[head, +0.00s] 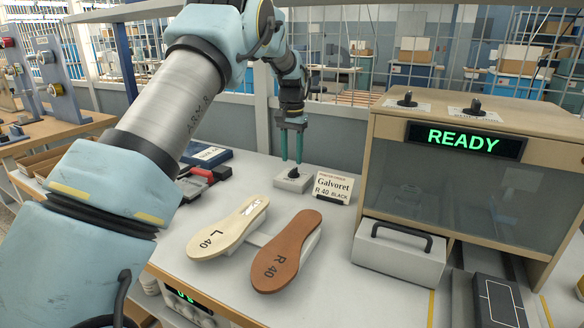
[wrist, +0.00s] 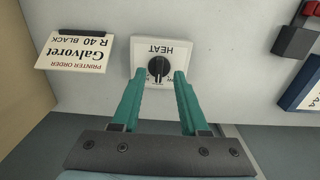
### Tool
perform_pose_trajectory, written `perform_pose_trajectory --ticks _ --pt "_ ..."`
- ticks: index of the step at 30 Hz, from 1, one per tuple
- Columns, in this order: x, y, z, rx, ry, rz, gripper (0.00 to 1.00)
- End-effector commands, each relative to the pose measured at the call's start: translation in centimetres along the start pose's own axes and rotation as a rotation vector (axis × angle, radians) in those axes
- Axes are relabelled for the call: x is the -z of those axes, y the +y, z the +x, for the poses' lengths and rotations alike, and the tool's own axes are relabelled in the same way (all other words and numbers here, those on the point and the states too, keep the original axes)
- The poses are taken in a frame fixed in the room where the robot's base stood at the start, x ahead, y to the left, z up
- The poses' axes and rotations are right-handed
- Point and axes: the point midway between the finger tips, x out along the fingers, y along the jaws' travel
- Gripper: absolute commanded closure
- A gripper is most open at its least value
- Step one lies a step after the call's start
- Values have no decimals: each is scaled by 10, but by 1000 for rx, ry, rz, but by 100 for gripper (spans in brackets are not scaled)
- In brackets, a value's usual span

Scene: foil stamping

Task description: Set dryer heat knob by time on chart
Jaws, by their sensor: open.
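The heat knob (wrist: 158,68) is a black dial on a white box (wrist: 143,47) labelled HEAT in the wrist view. In the head view the knob (head: 294,172) and its box (head: 291,184) are on the bench behind the insoles. My gripper (wrist: 160,76) has two green fingers, open, one on each side of the knob; whether they touch it I cannot tell. In the head view my gripper (head: 292,160) points down at the knob. A card (wrist: 77,52) reads "Printer order, Galvoret, R 40 BLACK". It stands right of the box in the head view (head: 333,187). I cannot make out a time chart.
A cream insole "L 40" (head: 228,230) and a brown insole "R 40" (head: 287,252) lie in front. A wooden cabinet (head: 470,128) with a READY display (head: 464,140) stands right. A grey handled block (head: 399,254) sits before it. A red-and-black tool (head: 203,176) lies left.

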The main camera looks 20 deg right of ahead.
Motion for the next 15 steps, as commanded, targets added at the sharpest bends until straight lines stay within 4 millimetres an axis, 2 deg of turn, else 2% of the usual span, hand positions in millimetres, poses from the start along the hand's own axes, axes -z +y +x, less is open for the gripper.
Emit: perform_pose_trajectory --ticks 3,7,10,15 --pt "1 0 -24 0 5 -1 56" --pt "0 0 -46 0 3 0 56" --pt "0 0 -58 0 2 1 56" --pt "0 0 -66 0 -1 1 56"
